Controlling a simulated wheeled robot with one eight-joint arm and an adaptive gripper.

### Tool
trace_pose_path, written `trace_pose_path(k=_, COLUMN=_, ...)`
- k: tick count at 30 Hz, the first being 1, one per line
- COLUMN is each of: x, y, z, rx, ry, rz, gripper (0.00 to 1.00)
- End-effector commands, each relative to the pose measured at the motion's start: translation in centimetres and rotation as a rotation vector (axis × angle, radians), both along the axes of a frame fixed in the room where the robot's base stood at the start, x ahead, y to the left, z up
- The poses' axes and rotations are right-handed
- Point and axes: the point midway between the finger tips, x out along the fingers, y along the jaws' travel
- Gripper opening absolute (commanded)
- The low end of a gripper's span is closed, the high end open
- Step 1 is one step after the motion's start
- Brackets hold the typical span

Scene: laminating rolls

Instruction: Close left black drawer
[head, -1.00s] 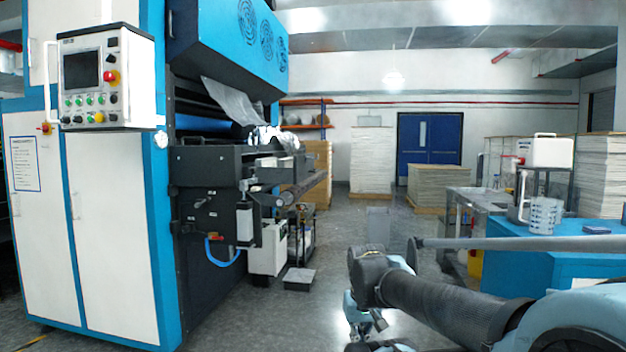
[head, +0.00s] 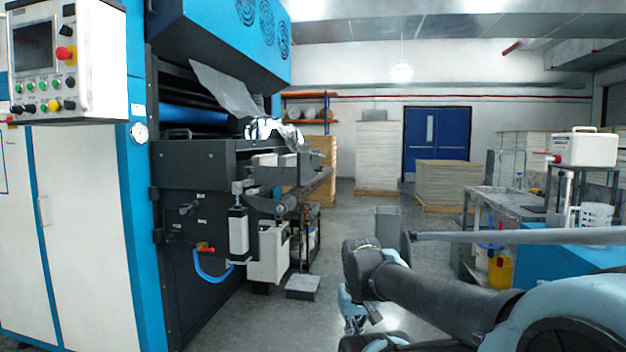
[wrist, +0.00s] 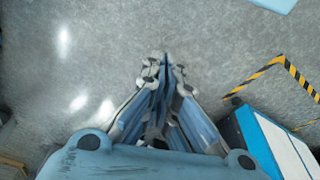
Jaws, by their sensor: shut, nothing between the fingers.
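The laminating machine (head: 137,245), blue, white and black, stands on the left in the head view. A black box-like unit (head: 195,168) with a handle on top juts from its side at mid height. I cannot tell for sure which part is the left black drawer, or whether it stands open. My gripper (wrist: 165,62) points down over bare floor in the wrist view, its fingers together and empty. In the head view it hangs low at the bottom middle, well apart from the machine.
A grey block (head: 303,286) lies on the floor beside the machine. Paper stacks (head: 378,155) and blue doors (head: 433,140) are at the back. A metal table (head: 490,195) and a blue bench stand right. The grey floor between is mostly clear.

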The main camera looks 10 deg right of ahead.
Motion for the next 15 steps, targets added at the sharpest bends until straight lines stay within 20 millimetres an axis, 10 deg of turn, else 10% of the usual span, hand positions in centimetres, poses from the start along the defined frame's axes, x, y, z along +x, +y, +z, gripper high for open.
trace_pose_path(k=15, x=1.2, y=1.5, z=2.0, rx=0.073, ry=-0.039, rz=-0.021, gripper=0.0)
